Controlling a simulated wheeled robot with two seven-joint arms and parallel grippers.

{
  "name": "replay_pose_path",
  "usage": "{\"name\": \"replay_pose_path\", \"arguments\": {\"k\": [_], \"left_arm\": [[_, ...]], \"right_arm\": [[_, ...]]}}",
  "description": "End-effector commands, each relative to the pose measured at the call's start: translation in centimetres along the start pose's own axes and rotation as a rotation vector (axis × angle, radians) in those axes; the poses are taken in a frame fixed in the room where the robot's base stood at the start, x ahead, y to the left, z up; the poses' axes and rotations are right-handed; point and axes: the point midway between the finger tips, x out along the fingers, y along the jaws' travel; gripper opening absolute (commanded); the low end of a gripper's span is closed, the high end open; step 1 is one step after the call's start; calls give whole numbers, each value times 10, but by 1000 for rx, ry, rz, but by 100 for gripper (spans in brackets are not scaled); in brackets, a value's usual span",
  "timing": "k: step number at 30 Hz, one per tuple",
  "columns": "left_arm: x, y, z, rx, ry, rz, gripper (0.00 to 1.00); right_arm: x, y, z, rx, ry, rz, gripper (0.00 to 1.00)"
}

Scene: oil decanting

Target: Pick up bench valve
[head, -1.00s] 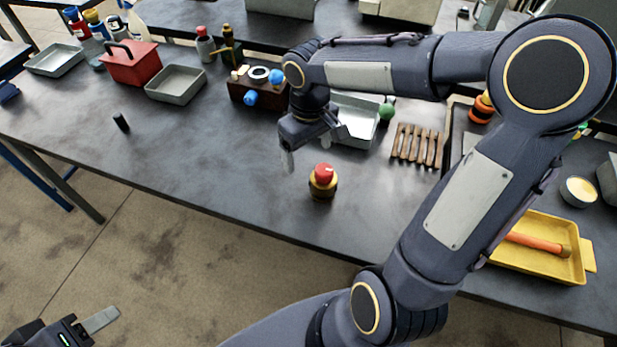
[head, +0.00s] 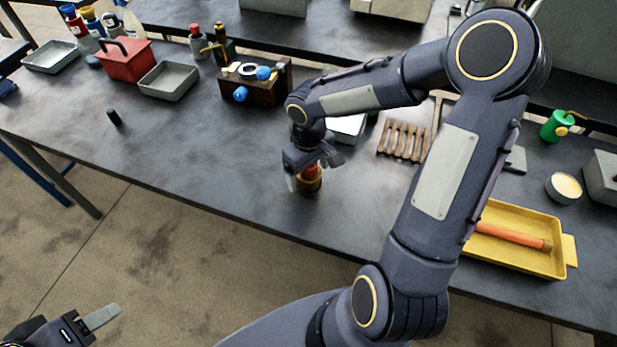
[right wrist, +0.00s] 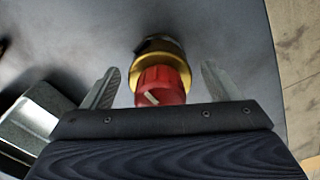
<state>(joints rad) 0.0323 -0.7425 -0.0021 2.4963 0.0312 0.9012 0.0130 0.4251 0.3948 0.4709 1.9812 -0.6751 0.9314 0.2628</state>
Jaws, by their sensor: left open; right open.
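The bench valve, with a red knob on a brass-coloured body (head: 308,184), stands upright on the dark bench, partly hidden by my right gripper (head: 307,176). In the right wrist view the valve (right wrist: 160,84) sits between the two open fingers of my right gripper (right wrist: 160,75), with a gap on each side. The red knob faces the camera. My right gripper is open and holds nothing. My left gripper (head: 100,318) is at the lower left over the floor, away from the bench, open, with one finger clearly visible.
A wooden block with blue knobs (head: 268,90) stands behind the valve. A wooden rack (head: 404,141) and a yellow tray (head: 517,259) lie to the right. A grey tray (head: 168,82), a red caddy (head: 124,63) and a small black cylinder (head: 113,117) are left. Bench left of the valve is clear.

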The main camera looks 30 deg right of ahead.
Motion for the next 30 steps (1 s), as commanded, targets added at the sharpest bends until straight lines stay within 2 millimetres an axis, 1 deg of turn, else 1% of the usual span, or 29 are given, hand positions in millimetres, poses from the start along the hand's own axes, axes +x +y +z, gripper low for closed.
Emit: {"name": "replay_pose_path", "arguments": {"k": [1,2,15,16,25,28,30], "left_arm": [[0,0,0,0,0,0,48],[0,0,0,0,0,0,48],[0,0,0,0,0,0,48],[0,0,0,0,0,0,48],[0,0,0,0,0,0,48],[-1,0,0,0,0,0,48],[-1,0,0,0,0,0,48]], "right_arm": [[0,0,0,0,0,0,83],[0,0,0,0,0,0,80],[0,0,0,0,0,0,22],[-1,0,0,0,1,1,20],[-4,0,-1,0,2,2,20],[-10,1,-1,0,2,3,20],[-18,1,-1,1,4,3,20]]}}
